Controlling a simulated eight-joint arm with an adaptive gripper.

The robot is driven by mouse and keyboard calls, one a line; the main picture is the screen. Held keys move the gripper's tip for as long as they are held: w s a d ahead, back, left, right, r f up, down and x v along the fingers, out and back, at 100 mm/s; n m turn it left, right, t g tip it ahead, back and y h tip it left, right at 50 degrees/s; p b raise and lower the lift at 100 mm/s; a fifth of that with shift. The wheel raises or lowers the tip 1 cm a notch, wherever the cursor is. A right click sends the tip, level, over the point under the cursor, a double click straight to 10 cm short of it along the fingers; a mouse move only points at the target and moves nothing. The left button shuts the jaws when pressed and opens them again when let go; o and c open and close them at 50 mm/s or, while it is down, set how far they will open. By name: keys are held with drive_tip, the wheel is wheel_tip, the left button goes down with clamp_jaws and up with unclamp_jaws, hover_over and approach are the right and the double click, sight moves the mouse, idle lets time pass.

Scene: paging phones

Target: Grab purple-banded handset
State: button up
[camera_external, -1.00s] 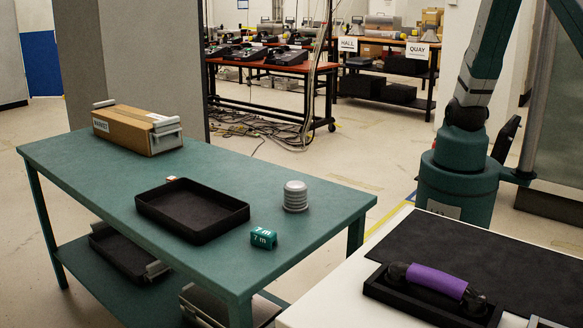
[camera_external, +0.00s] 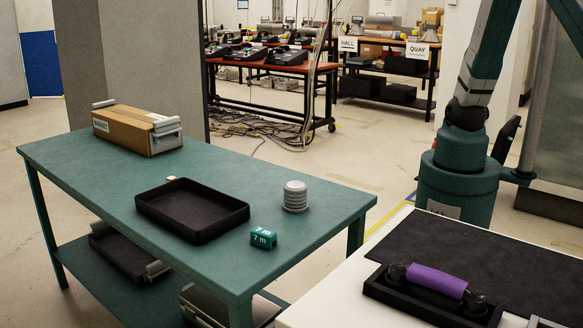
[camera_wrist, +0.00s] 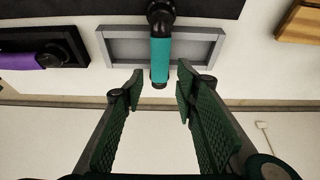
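The purple-banded handset (camera_external: 437,281) lies in a black cradle (camera_external: 397,301) on the white table at the lower right of the external view. In the wrist view the purple band (camera_wrist: 27,60) shows at the upper left, cut off by the picture edge. My gripper (camera_wrist: 156,77) is open and empty in the wrist view, its two green-padded fingers apart. A teal-banded handset (camera_wrist: 160,55) lies across a grey cradle (camera_wrist: 125,47) ahead of the fingers, its near end roughly in line with the gap. The purple handset is to the left of my gripper. My gripper is outside the external view.
A black mat (camera_external: 470,248) lies behind the purple handset. A wooden piece (camera_wrist: 301,22) sits at the upper right of the wrist view. The green table (camera_external: 110,170) holds a black tray (camera_external: 222,228), a grey ribbed cylinder (camera_external: 295,197) and a teal "7 m" block (camera_external: 263,238).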

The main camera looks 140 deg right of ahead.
idle(0.3)
drive_tip(key=w+d+f+m+g+h+p, duration=0.1)
drive_tip(key=w+d+m+p, duration=0.1)
drive_tip(key=d+m, duration=0.3)
drive_tip(key=w+d+m+g+h+p, duration=0.1)
drive_tip(key=w+d+m+p, duration=0.1)
drive_tip(key=d, duration=0.6)
drive_tip(key=m+g+h+p, duration=0.2)
drive_tip(key=m+g+p, duration=0.15)
drive_tip(key=m, duration=0.75)
hover_over(440, 276)
drive_tip(key=a, duration=0.3)
drive_tip(key=shift+d+f+t+p, duration=0.25)
drive_tip(key=shift+f+t+p, duration=0.2)
drive_tip(key=shift+f, duration=0.4)
drive_tip(key=shift+s+h, duration=0.1)
drive_tip(key=shift+h, duration=0.2)
drive_tip(key=shift+d+f, duration=0.1)
drive_tip(key=shift+f, duration=0.05)
drive_tip(key=shift+x, duration=1.15)
drive_tip(key=shift+f, duration=0.15)
drive_tip(key=shift+b+x, duration=0.55)
drive_tip(key=shift+x, duration=1.95)
